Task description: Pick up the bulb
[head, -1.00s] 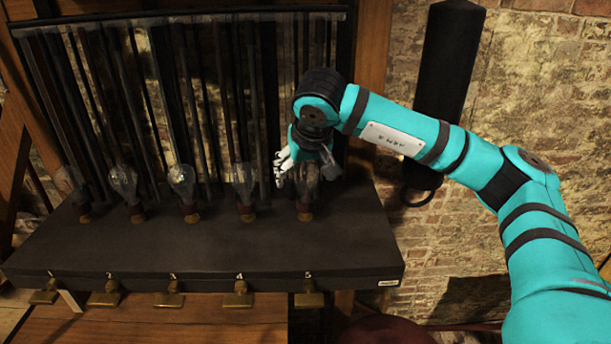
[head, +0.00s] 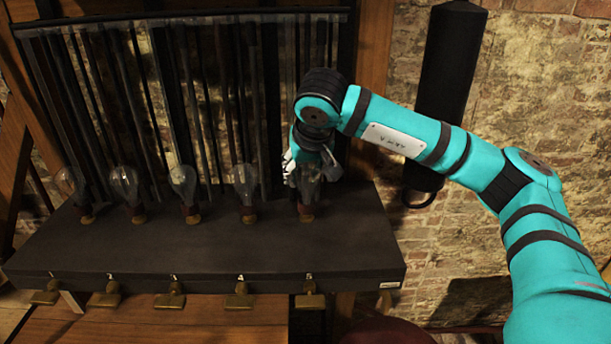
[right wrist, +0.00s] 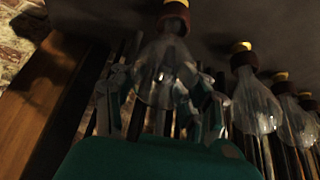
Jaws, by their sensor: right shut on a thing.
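A row of clear glass bulbs stands in dark sockets on a dark box. The bulb at the right end (head: 309,187) is at my right gripper (head: 305,178). In the right wrist view the fingers of my right gripper (right wrist: 168,100) are closed around the glass of this bulb (right wrist: 165,65). Its base (right wrist: 174,18) still sits at its brown and yellow socket. A neighbouring bulb (right wrist: 253,103) stands free beside the fingers. My left gripper is not in view.
More bulbs (head: 245,182) stand to the left along the dark box (head: 230,245). Several brass levers with number marks (head: 240,297) line its front edge. Dark vertical rods (head: 190,100) rise behind the bulbs. A black cylinder (head: 445,100) hangs on the brick wall at right.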

